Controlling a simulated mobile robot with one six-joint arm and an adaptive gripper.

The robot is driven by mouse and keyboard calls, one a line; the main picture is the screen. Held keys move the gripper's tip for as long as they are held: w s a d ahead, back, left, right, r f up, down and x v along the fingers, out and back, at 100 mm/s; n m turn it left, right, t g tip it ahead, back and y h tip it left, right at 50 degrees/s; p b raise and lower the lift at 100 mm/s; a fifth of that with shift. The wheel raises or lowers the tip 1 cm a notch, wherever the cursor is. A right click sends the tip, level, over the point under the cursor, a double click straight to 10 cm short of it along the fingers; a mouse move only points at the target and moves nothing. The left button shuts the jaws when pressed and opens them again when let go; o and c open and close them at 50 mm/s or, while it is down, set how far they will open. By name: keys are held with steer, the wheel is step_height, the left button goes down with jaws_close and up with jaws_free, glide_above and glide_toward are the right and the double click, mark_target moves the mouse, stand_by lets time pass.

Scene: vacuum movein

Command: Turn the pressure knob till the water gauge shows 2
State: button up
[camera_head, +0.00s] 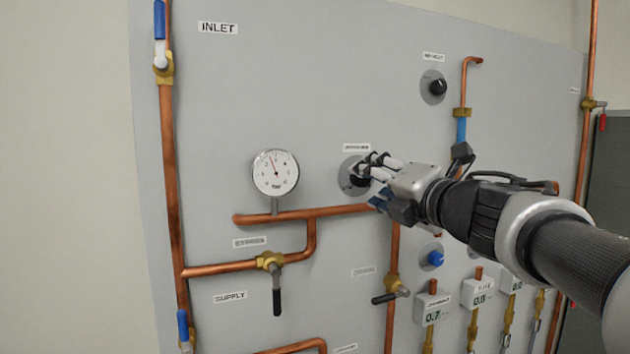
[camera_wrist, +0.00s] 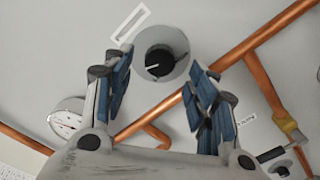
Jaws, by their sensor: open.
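The pressure knob (camera_wrist: 158,62) is a black round knob with a white pointer line on a grey round plate, seen in the wrist view ahead of and between my open fingers. In the head view my gripper (camera_head: 371,172) reaches the knob's grey plate (camera_head: 347,181) from the right and covers much of the knob. In the wrist view my gripper (camera_wrist: 160,100) has its two blue-padded fingers apart, with the knob a little beyond their tips. Contact cannot be told. The round white water gauge (camera_head: 275,174) has a red needle pointing up and slightly left; its numbers are too small to read surely.
Copper pipes (camera_head: 345,210) run just below the knob and gauge. A second black knob (camera_head: 438,87) sits higher right, and a blue knob (camera_head: 436,258) lower right. Valve handles (camera_head: 277,300) stick out below. The panel (camera_head: 300,80) above the gauge is bare.

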steer(key=shift+v, duration=2.35)
steer(key=s+d+f+m+g+h+b, duration=0.25)
steer(key=s+d+f+m+h, duration=0.2)
steer(key=f+m, duration=0.55)
steer(key=s+d+f+m+g+h+b, duration=0.1)
steer(key=s+d+f+m+h+b, duration=0.3)
steer(key=f+m, duration=0.55)
steer(key=s+a+f+m+g+y+b, duration=0.1)
steer(key=s+a+f+m+g, duration=0.3)
steer(key=s+f, duration=0.6)
steer(key=s+a+f+m+g+y+b, duration=0.2)
steer(key=s+a+f+m+g, duration=0.3)
steer(key=s+f, duration=0.5)
step_height(320, 180, down, 6)
steer(key=shift+s+a+f+b, duration=0.1)
steer(key=shift+s+a+b, duration=0.15)
steer(key=shift+a+b, duration=0.45)
steer(key=shift+a, duration=0.1)
